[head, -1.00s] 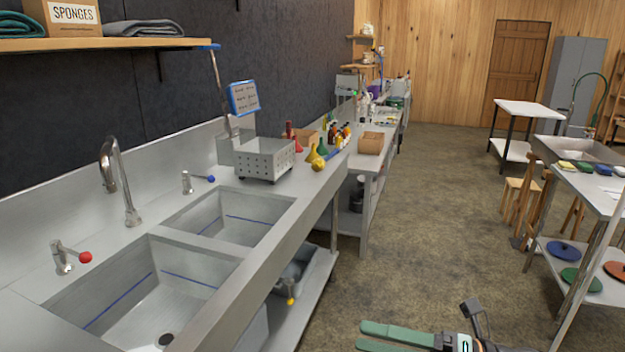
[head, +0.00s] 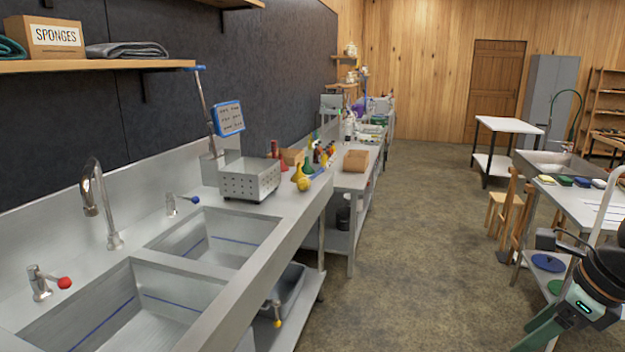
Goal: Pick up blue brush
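A long thin handle with a flat blue end (head: 194,68) leans at the back of the sink counter, its top near the shelf edge. It may be the blue brush; its bristles cannot be made out. Its lower end goes down behind a steel holder beside a blue-framed sign (head: 228,118). My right gripper (head: 532,340) is at the lower right, far from it, with green fingers pointing down and left. The fingers look apart with nothing between them, though their lower part is cut off by the picture edge. My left gripper is not in view.
A double-basin steel sink (head: 110,318) with a tall faucet (head: 98,200) fills the left. A perforated steel box (head: 250,181) and yellow and green funnels stand beyond it. A table (head: 590,208) with coloured sponges or brushes is on the right. The floor between is clear.

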